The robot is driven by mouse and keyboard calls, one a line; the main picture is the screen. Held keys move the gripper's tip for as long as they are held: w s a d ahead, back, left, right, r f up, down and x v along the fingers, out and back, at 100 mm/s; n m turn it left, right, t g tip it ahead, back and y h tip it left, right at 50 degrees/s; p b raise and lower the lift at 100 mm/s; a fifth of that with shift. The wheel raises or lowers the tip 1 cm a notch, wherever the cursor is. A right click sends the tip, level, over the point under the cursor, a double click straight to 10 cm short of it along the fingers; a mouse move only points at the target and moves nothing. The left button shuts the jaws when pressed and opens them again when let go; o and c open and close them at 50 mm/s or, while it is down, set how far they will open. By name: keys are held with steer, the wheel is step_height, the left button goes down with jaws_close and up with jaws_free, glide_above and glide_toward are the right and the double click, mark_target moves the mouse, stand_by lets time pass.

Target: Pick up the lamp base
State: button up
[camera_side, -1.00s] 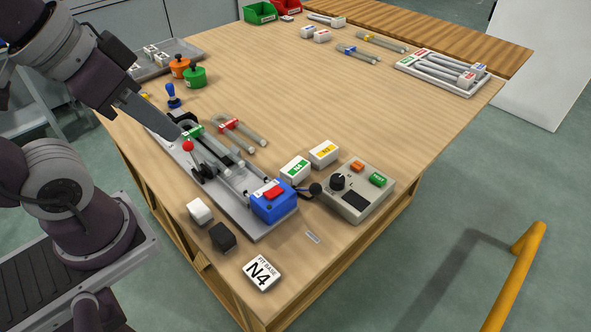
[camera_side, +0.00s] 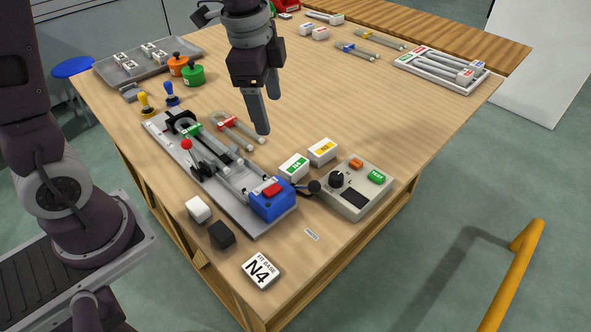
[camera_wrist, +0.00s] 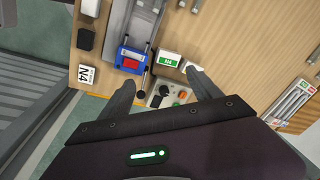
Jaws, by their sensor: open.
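Two white base blocks stand side by side near the table's right front. One has a green N4 label (camera_side: 293,167); the other has a yellow label (camera_side: 322,152). The green-labelled block also shows in the wrist view (camera_wrist: 169,59), with the other (camera_wrist: 188,65) partly hidden by a finger. A white card (camera_side: 261,271) reads "FIT BASE N4". My gripper (camera_side: 267,113) is open and empty, pointing down above the table, behind the two blocks in the side view.
A grey fixture (camera_side: 163,135) with a clamped tube and blue box (camera_side: 271,202) lies left of the blocks. A control box (camera_side: 354,197) stands right of them. A red-marked U-tube (camera_side: 237,130) lies behind the fixture. The table's middle right is clear.

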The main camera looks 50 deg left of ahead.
mark_target(295, 165)
steer(key=w+f+m, duration=0.1)
steer(key=w+f, duration=0.1)
steer(key=f, duration=0.2)
steer(key=w+f+m+g, duration=0.1)
steer(key=w+f+m, duration=0.1)
steer(key=f, duration=0.2)
steer(key=w+f+m, duration=0.2)
steer(key=f, duration=0.1)
steer(key=shift+w+d+f+g, duration=0.15)
steer(key=shift+w+f+g, duration=0.2)
steer(key=shift+f+g, duration=0.05)
steer(key=shift+m, duration=0.4)
step_height(295, 165, down, 8)
steer(key=shift+f, duration=0.15)
steer(key=c, duration=1.1)
steer(key=shift+c, duration=0.2)
steer(key=shift+r, duration=0.2)
